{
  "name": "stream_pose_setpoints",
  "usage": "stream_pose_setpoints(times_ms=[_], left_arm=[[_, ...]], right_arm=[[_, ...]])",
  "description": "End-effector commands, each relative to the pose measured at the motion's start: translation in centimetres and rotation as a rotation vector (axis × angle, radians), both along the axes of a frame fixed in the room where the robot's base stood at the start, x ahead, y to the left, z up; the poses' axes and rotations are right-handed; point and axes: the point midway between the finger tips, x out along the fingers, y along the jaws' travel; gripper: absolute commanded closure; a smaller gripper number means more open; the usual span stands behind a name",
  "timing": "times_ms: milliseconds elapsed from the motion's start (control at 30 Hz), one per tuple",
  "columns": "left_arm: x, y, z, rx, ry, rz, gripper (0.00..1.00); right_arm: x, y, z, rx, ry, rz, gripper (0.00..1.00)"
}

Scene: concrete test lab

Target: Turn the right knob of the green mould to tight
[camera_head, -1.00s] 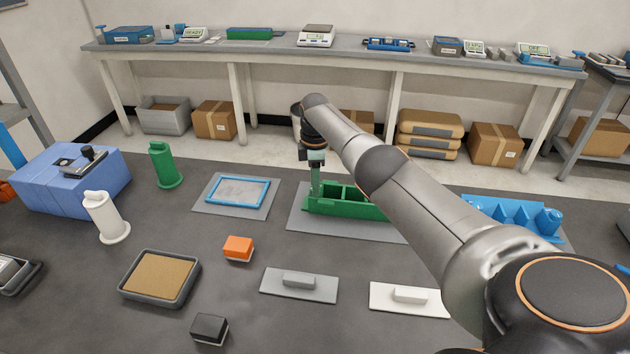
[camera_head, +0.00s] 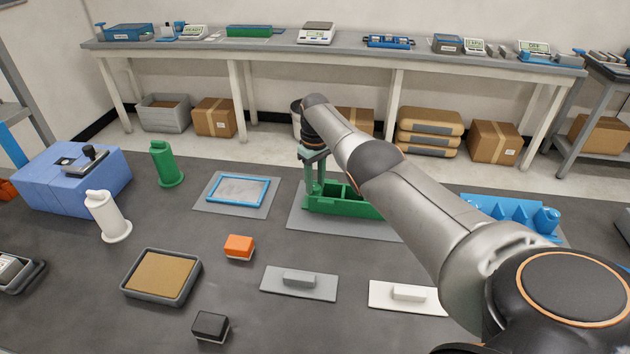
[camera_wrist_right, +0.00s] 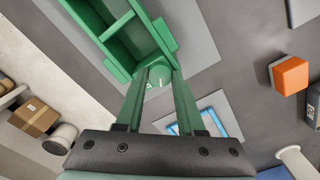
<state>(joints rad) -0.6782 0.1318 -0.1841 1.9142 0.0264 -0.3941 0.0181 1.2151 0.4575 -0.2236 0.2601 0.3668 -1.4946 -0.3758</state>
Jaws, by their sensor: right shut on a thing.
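The green mould (camera_head: 350,208) is an open box with compartments on a grey mat, partly hidden behind my right arm in the head view. Its green walls also show at the top left of the right wrist view (camera_wrist_right: 112,28). A round green knob (camera_wrist_right: 160,75) with a pale mark sits at the mould's near end in the wrist view; this is the left end in the head view. My right gripper (camera_head: 314,193) points down there, its two green fingers shut on the knob (camera_wrist_right: 158,82). The head view does not show the knob clearly. My left gripper is not in view.
A blue-framed panel (camera_head: 238,190) lies left of the mould, and a blue mould (camera_head: 510,215) stands to the right. An orange block (camera_head: 238,247), a grey plate (camera_head: 299,291) and a white plate (camera_head: 408,302) lie in front. Bare tabletop separates them.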

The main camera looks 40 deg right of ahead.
Motion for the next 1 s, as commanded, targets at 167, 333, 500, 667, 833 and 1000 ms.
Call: stream_pose_setpoints(times_ms=[167, 333, 500, 667, 833, 1000], left_arm=[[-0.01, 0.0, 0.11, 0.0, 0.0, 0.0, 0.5], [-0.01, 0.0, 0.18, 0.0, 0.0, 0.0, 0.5], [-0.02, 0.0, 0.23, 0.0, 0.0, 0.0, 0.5], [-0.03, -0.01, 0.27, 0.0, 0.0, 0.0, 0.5], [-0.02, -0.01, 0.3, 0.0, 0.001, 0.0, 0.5], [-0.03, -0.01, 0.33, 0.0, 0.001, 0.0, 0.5]], right_arm=[[-0.04, 0.01, 0.05, 0.001, 0.002, -0.167, 1.0], [-0.03, -0.01, 0.07, 0.001, 0.002, -0.329, 1.0], [-0.04, -0.03, 0.07, 0.001, 0.002, -0.49, 1.0], [-0.04, -0.04, 0.07, 0.001, 0.001, -0.642, 1.0], [-0.03, -0.06, 0.08, 0.0, 0.001, -0.791, 1.0], [-0.02, -0.07, 0.08, -0.001, 0.0, -0.916, 1.0]])
